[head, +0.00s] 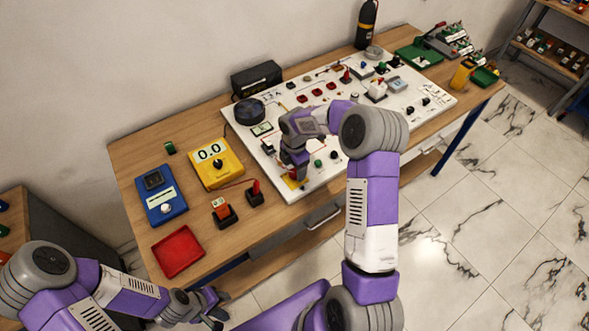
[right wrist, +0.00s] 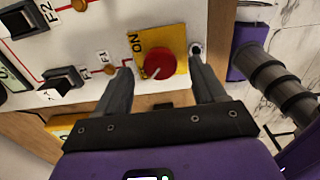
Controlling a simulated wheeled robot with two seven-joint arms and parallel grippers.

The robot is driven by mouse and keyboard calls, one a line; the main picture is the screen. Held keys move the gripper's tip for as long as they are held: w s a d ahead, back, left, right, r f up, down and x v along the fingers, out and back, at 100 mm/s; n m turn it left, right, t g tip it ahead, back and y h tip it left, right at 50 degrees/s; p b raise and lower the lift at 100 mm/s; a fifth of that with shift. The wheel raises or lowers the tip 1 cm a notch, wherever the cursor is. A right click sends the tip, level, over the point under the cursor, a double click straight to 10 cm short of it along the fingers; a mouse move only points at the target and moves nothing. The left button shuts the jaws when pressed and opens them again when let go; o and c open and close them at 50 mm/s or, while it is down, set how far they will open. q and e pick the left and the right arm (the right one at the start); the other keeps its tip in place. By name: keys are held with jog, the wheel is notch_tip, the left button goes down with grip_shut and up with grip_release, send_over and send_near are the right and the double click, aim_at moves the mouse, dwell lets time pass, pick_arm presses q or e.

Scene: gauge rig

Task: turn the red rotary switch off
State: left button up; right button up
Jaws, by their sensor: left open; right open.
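The red rotary switch (right wrist: 160,63) sits on a yellow plate (right wrist: 181,42) marked "ON" on the white panel. In the right wrist view a small pale mark shows at the knob's lower left. My right gripper (right wrist: 162,68) is open, with one finger on each side of the knob; I cannot tell whether they touch it. In the head view my right gripper (head: 296,176) is over the near-left part of the panel (head: 325,172) and hides most of the switch. My left gripper (head: 214,306) is open and empty, low in front of the table.
On the table left of the panel are a yellow meter (head: 217,167), a blue meter (head: 160,196) and a red tray (head: 178,251).

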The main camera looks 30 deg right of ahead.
aim_at(295, 173)
notch_tip(295, 173, up, 6)
jog(key=shift+f, duration=0.1)
dwell(0.6)
